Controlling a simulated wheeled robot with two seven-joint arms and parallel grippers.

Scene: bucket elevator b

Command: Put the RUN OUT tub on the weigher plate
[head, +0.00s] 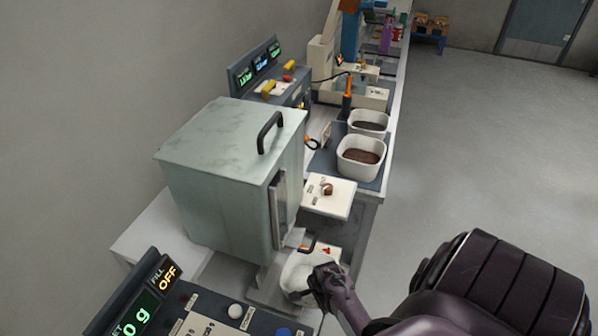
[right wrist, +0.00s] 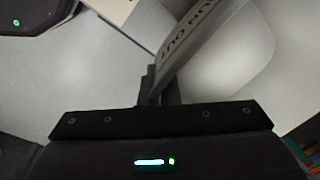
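The RUN OUT tub (head: 296,272) is a white tub at the bottom centre of the head view, in front of the grey-green cabinet. My right gripper (head: 320,284) is at its right side. In the right wrist view the tub's wall (right wrist: 205,45), with upside-down "RUN OUT" lettering, passes between the fingers (right wrist: 160,88), which are closed on it. A grey metal surface (head: 262,291) shows just left of the tub; I cannot tell whether it is the weigher plate or whether the tub touches it. My left gripper is not in view.
The tall grey-green cabinet (head: 225,170) stands close behind the tub. A control panel with a "FILL OFF" display (head: 160,278) is at the lower left. A white box with a brown knob (head: 328,194) and two tubs of brown material (head: 361,157) stand farther along the bench. The floor at right is clear.

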